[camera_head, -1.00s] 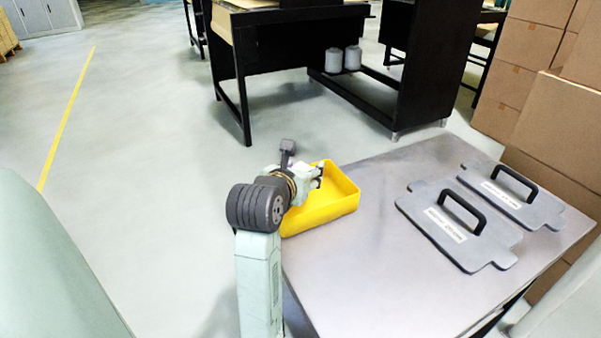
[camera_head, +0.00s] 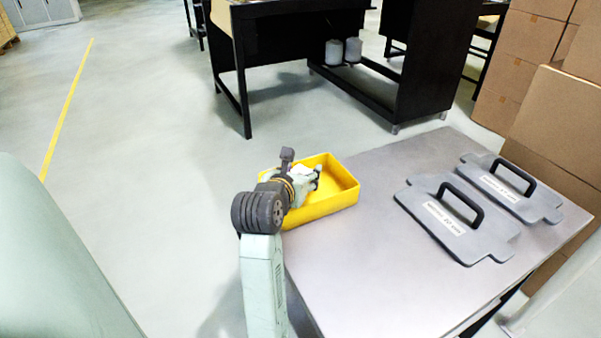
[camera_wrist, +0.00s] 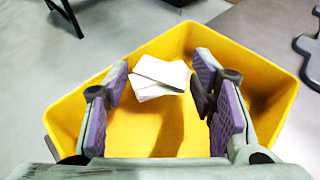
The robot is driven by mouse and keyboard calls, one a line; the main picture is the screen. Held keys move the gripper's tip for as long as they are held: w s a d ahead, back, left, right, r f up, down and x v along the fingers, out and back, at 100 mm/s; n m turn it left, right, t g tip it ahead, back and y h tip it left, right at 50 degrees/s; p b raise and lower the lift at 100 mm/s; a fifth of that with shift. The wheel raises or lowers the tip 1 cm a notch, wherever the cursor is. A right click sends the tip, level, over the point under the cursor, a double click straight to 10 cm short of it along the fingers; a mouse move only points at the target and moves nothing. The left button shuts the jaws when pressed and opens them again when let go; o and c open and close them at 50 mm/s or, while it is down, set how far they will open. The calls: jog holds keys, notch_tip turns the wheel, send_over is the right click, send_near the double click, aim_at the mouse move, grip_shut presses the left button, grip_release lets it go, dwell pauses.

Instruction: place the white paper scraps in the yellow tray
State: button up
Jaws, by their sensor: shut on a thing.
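The yellow tray (camera_head: 335,208) stands at the left edge of the grey table. My gripper (camera_head: 317,178) is over the tray's left part, with its fingers down inside the walls. In the wrist view my gripper (camera_wrist: 160,82) has its two purple-padded fingers apart, shut on a small stack of white paper scraps (camera_wrist: 161,76) between the tips. The tray's yellow walls (camera_wrist: 262,75) surround the fingers and scraps there. The finger contact and the scraps' height above the tray floor are hard to tell. The rest of the visible tray floor is bare.
Two grey plates with black handles, a near one (camera_head: 452,225) and a far one (camera_head: 510,188), lie on the right of the table (camera_head: 375,265). Cardboard boxes (camera_head: 557,120) are stacked behind at the right. The table's middle and front are clear.

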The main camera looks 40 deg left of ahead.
jog(key=shift+f, duration=0.6)
jog(key=o, duration=0.5)
jog(key=shift+f, duration=0.15)
jog(key=shift+r, duration=0.3)
jog(key=r+b+v, duration=0.1)
jog(key=v, duration=1.1)
jog(key=shift+r, duration=0.15)
jog(key=shift+a, duration=0.1)
